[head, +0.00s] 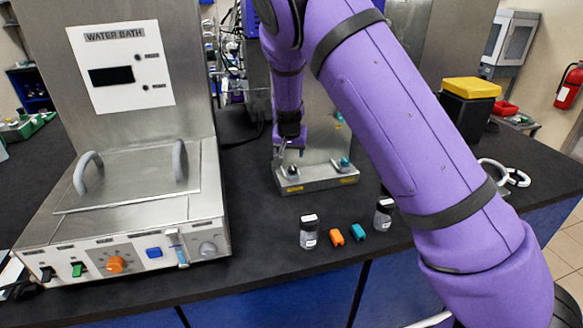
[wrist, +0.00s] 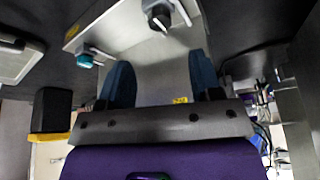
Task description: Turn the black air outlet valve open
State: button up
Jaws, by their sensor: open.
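The black air outlet valve (wrist: 160,16) shows at the top of the wrist view, a dark knob with a pale pointer on a grey metal panel. In the head view it is small at the left of the metal unit (head: 318,180), near my gripper (head: 289,146), and hard to make out. In the wrist view my gripper (wrist: 162,66) is open, its two blue fingers apart with nothing between them. The valve lies beyond the fingertips, roughly in line with the gap, and appears apart from them. A teal valve (wrist: 86,60) sits on the same panel; it shows in the head view (head: 345,162).
The water bath (head: 130,215) is at left. A yellow-lidded black box (head: 470,105) is at right.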

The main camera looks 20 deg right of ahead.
aim_at(293, 168)
jog(key=x, duration=0.9)
jog(key=shift+f, duration=0.15)
jog(key=c, duration=0.9)
